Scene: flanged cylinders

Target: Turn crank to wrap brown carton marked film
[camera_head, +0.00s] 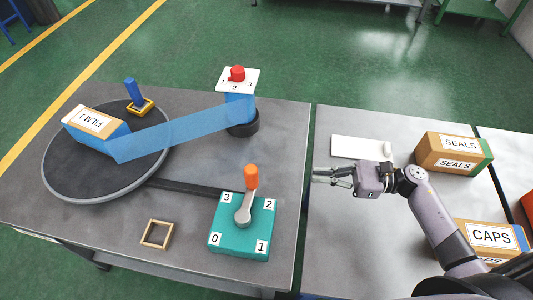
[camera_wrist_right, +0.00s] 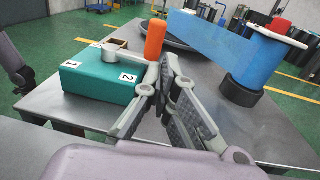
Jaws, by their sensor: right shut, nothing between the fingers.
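The brown carton (camera_head: 92,124) labelled FILM 1 lies on the round dark turntable (camera_head: 65,185), its right part covered in blue film. The film (camera_head: 190,130) stretches from it to the blue roll post (camera_head: 240,108); it also shows in the wrist view (camera_wrist_right: 215,42). The crank (camera_head: 243,211) sits on a teal box (camera_head: 238,250) numbered 0 to 3. Its arm points to the back, between 3 and 2, with an upright orange handle (camera_head: 251,176). My right gripper (camera_head: 318,175) is shut and empty, right of the handle and apart from it. My left gripper is out of view.
A small wooden frame (camera_head: 156,234) lies left of the teal box. A blue peg on a yellow base (camera_head: 140,105) stands on the turntable. A SEALS box (camera_head: 452,151), a CAPS box (camera_head: 490,236) and a white plate (camera_head: 352,146) are on the right table. A narrow gap separates the tables.

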